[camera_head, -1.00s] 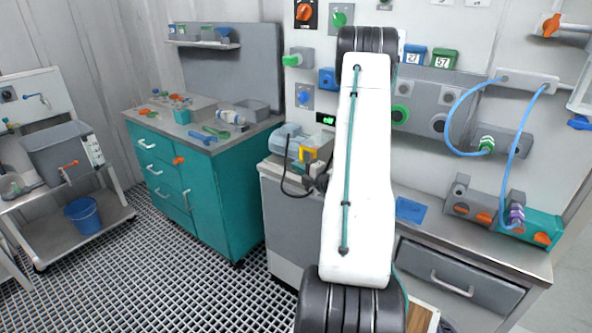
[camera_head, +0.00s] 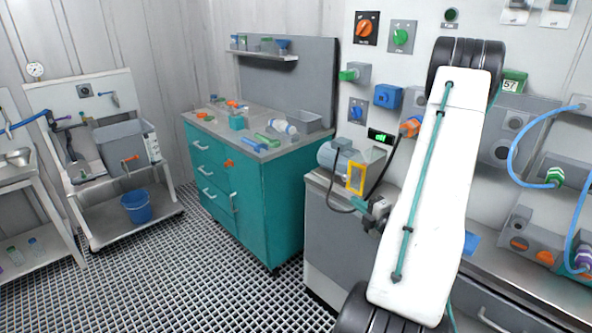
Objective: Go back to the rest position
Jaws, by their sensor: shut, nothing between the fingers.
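My arm's white link (camera_head: 428,190) fills the right of the middle in the head view. It leans up and to the right between a black joint (camera_head: 380,312) at the bottom and another black joint (camera_head: 466,66) at the top. A teal cable runs along it.
Behind the arm is a bench (camera_head: 540,290) with valves and blue hoses. A pump (camera_head: 340,155) with a yellow frame stands left of the link. A teal cabinet (camera_head: 233,195) and a cart with a blue bucket (camera_head: 136,207) stand left. Grated floor between is clear.

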